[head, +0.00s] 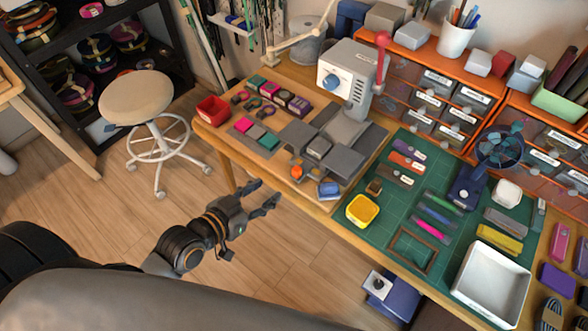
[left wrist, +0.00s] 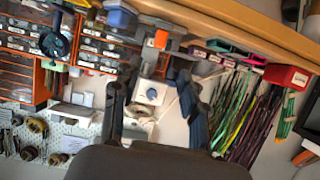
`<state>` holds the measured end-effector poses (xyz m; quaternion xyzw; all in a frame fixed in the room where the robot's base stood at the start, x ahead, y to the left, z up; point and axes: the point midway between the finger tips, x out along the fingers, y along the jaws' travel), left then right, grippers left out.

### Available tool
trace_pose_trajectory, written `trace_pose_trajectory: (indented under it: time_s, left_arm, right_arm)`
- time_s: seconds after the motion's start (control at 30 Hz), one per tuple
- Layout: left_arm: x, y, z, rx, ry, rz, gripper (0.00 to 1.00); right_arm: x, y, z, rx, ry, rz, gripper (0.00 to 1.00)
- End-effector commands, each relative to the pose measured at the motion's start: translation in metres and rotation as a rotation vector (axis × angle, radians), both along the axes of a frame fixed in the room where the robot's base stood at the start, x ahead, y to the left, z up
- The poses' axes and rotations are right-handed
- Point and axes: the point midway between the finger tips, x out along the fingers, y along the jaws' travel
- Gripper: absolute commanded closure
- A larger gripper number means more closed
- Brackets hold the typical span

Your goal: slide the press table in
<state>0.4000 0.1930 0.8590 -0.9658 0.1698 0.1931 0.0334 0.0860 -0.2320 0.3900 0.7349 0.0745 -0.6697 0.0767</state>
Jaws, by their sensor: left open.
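The grey press (head: 348,80) stands at the back of the wooden desk, with a blue dial on its front and a red-knobbed lever. Its grey table (head: 343,162) sticks out in front of the press towards the desk's front edge. An orange knob (head: 297,172) and a blue block (head: 329,188) sit at the table's near end. My left gripper (head: 266,196) is open and empty, off the desk's front edge, left of the orange knob and apart from it. In the left wrist view the press (left wrist: 146,110) shows between the open fingers (left wrist: 150,85). My right gripper is not in view.
A red box (head: 212,110) and several coloured swatches lie on the desk's left. A yellow tray (head: 362,210) and a green cutting mat (head: 400,220) are to the right. A stool (head: 136,97) stands on the floor at left.

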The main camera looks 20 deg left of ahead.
Motion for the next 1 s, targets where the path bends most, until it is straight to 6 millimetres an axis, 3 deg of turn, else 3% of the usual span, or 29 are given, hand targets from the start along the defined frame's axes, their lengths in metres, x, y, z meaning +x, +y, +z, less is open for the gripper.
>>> trace_pose_trajectory:
  time_s: [0.17,0.8,1.0]
  left_arm:
    - [0.01,-0.003,-0.002,-0.001,-0.004,0.0,0.57]
    - [0.096,-0.035,-0.04,0.0,-0.004,0.0,0.57]
    - [0.113,-0.041,-0.048,0.0,-0.003,0.0,0.57]
  right_arm:
    - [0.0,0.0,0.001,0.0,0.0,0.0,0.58]
    - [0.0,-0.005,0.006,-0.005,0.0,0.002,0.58]
    - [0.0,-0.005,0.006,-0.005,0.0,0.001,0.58]
